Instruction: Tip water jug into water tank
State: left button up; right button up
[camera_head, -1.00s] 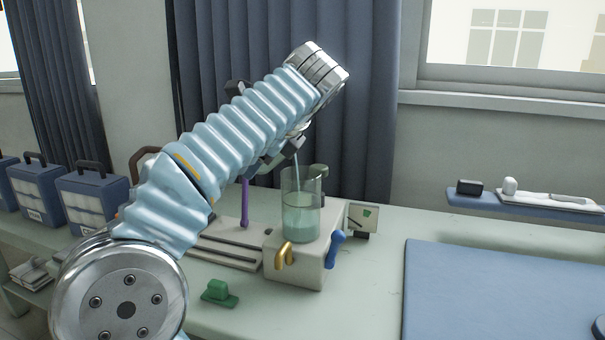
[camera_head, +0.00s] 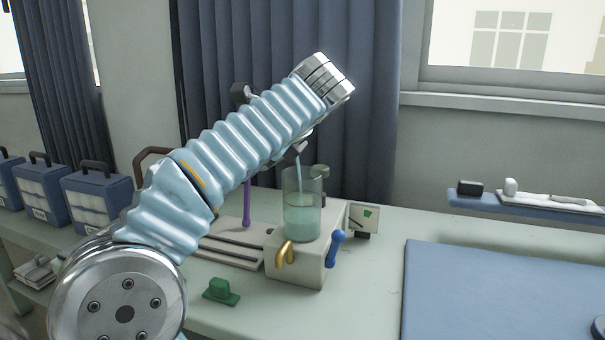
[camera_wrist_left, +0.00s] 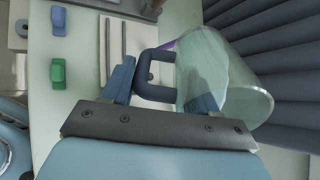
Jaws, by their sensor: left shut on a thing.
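The water tank (camera_head: 302,218) is a clear cylinder on a beige block, with pale water in its lower part. A thin stream of water falls into it from above. The clear water jug (camera_wrist_left: 222,75) shows in the left wrist view, lying tilted, with its dark handle (camera_wrist_left: 150,75) between the fingers. My left gripper (camera_wrist_left: 160,88) is shut on that handle. In the head view my left arm hides most of the jug and the gripper; only a dark part shows above the tank. My right gripper is in neither view.
The beige block (camera_head: 297,268) carries a gold tap (camera_head: 286,254) and a blue lever (camera_head: 334,248). A small sign (camera_head: 363,218) stands behind. A green piece (camera_head: 221,291) lies in front. A blue mat (camera_head: 500,290) covers the right; blue cases (camera_head: 97,200) stand left.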

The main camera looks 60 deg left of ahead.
pick_arm(q)
jog(key=shift+f+y, duration=0.35)
jog(key=shift+y, duration=0.65)
dwell(1.9)
